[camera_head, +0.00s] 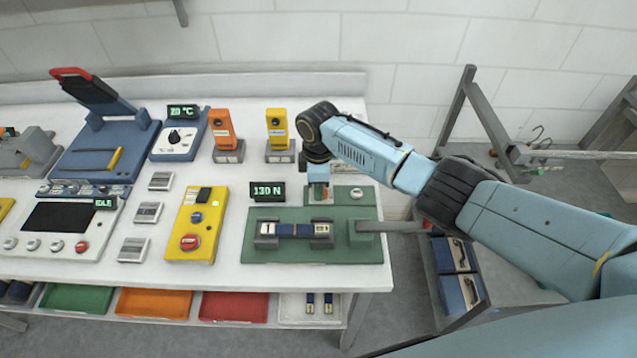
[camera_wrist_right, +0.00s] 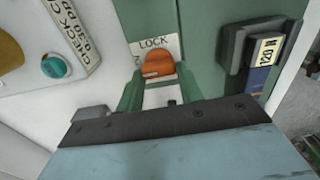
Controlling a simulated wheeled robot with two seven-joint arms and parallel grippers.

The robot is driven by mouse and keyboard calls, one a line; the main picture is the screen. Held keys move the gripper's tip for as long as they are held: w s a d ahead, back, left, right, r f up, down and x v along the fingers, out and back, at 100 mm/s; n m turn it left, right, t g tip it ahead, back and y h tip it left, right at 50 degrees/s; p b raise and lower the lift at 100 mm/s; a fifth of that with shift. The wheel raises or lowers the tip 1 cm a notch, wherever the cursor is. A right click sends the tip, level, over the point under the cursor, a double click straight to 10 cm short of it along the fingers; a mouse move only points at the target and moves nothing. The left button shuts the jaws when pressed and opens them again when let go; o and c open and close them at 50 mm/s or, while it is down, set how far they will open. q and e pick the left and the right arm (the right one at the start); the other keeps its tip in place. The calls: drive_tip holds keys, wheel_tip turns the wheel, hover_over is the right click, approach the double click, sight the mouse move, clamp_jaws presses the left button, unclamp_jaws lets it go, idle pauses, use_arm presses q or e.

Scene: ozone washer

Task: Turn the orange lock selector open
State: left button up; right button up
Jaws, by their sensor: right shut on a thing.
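The orange lock selector (camera_wrist_right: 157,65) shows in the right wrist view, on the green base below a white label reading LOCK (camera_wrist_right: 153,44). My right gripper (camera_wrist_right: 160,95) has its green fingers on either side of the selector and is shut on it. In the head view my right gripper (camera_head: 318,193) reaches down to the back part of the green fixture base (camera_head: 350,248), and the selector is mostly hidden there. Which way the selector points is hard to tell. My left gripper is not in view.
A display reading 130 N (camera_head: 267,191) stands just left of my right gripper. In front lies a blue piece (camera_head: 293,230) between grey clamps. A yellow control box (camera_head: 197,225) stands further left. A teal button (camera_wrist_right: 54,66) shows in the wrist view.

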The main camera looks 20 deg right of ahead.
drive_tip(key=o, duration=1)
drive_tip(key=shift+r, duration=0.15)
wheel_tip(320, 180, up, 13)
drive_tip(key=shift+r, duration=0.1)
